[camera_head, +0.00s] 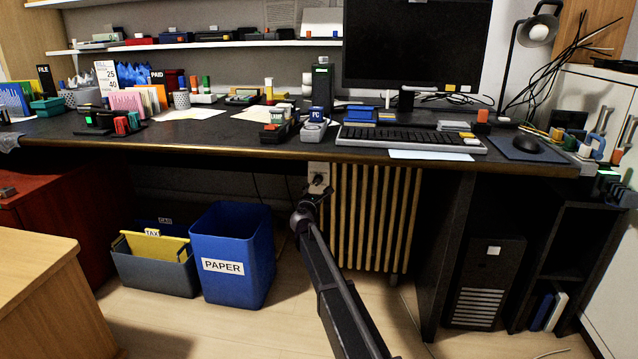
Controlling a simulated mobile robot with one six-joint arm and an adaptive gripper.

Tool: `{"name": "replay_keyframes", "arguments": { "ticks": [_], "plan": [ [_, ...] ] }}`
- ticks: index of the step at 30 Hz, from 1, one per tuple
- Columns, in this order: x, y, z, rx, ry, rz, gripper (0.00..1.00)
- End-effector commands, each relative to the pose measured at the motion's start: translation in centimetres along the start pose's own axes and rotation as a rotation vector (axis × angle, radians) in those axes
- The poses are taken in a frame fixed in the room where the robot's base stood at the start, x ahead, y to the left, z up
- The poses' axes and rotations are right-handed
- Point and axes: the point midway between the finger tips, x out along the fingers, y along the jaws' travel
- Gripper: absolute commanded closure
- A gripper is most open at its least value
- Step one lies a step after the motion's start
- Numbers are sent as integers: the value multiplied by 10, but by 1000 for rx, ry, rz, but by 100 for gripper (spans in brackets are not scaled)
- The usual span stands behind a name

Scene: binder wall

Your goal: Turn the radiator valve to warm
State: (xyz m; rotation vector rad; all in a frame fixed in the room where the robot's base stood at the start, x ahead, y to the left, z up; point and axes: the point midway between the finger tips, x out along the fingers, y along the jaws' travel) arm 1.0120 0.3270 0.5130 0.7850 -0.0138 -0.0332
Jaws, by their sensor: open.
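A ribbed cream radiator (375,220) stands under the desk, right of my gripper. A pale plate (317,168) shows at the radiator's upper left, just below the desk edge. A small dark round part in front of it may be the valve, but it is too small and too close to my gripper to tell. My gripper (317,191) is open, at the end of my arm reaching up from below. It overlaps the lower part of this spot in the picture. I cannot tell if it touches anything, and no valve markings are readable.
The dark desk (230,150) runs overhead with a rounded front edge. A blue PAPER bin (232,245) and a grey TAX box (155,275) stand left of my arm. A black computer tower (485,280) stands at right. Thin cables hang left of the radiator.

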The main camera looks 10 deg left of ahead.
Motion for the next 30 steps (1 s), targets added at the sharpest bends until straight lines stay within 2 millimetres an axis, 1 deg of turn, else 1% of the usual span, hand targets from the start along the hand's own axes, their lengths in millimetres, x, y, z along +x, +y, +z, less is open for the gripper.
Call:
{"name": "replay_keyframes", "arguments": {
  "ticks": [1,3,12,15,21,30],
  "plan": [
    [12,1,-1,0,0,0,29],
    [22,1,-1,0,0,0,29],
    [67,1,-1,0,0,0,29],
    [79,1,-1,0,1,1,29],
    [93,1,-1,0,2,1,29],
    [96,1,-1,0,2,2,29]
  ]
}}
